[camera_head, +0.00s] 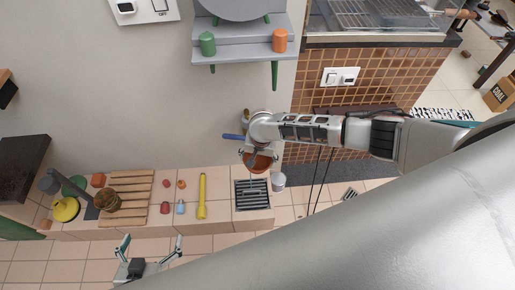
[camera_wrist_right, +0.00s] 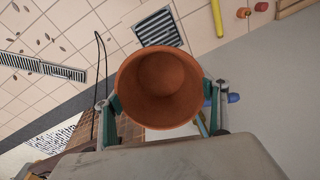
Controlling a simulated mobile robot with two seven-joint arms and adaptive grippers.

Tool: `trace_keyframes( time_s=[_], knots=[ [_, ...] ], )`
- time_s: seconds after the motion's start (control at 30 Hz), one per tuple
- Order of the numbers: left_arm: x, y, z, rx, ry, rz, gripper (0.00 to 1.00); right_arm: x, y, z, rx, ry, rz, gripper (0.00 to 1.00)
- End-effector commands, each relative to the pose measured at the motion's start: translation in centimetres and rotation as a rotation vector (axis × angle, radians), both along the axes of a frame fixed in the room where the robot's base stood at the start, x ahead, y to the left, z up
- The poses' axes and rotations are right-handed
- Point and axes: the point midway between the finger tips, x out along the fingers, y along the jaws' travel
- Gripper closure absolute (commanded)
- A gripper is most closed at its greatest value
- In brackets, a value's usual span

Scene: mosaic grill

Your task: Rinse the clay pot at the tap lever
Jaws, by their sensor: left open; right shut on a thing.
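My right gripper (camera_wrist_right: 160,98) is shut on the orange-brown clay pot (camera_wrist_right: 150,75), one finger on each side. In the right wrist view I look into its open mouth and the inside looks empty. In the head view the clay pot (camera_head: 262,166) is beneath the right wrist, near the wall, partly hidden by the gripper. The blue tap lever (camera_head: 233,137) sticks out left of the wrist; a blue part (camera_wrist_right: 234,98) shows right of the pot in the wrist view. No water is visible. My left gripper (camera_head: 151,243) is open and empty in front of the counter.
A dark drain grate (camera_head: 252,195) lies in the counter by the pot, with a white cup (camera_head: 278,181) beside it. A yellow bar (camera_head: 202,196), small red and blue items and a wooden rack (camera_head: 128,207) are leftward. A shelf (camera_head: 230,50) is above.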

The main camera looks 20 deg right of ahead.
Motion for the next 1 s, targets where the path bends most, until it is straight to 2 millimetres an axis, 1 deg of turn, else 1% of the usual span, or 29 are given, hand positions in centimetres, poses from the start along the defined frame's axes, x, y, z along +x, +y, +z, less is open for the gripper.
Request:
trace_keyframes(
  time_s=[0.03,0.13,0.27,0.5,1.0],
  knots=[
    [0.0,0.0,0.7,0.0,0.001,0.0,0.03,-0.5,0.2,0.2,0.001,0.002,0.0,0.54],
    [-0.1,0.0,1.3,0.0,0.003,0.0,0.03,-1.2,0.5,0.2,0.002,0.003,-0.001,0.54],
    [0.0,0.0,1.1,-0.001,0.0,0.001,0.03,-2.0,0.8,-0.1,0.001,0.002,0.002,0.54],
    [-0.1,0.0,0.9,0.0,0.003,0.0,0.03,-3.3,1.3,0.0,0.001,0.0,0.0,0.54],
    [-0.1,0.0,0.8,0.0,0.005,0.0,0.03,-3.5,1.4,0.0,0.001,-0.001,-0.001,0.54]
  ],
)
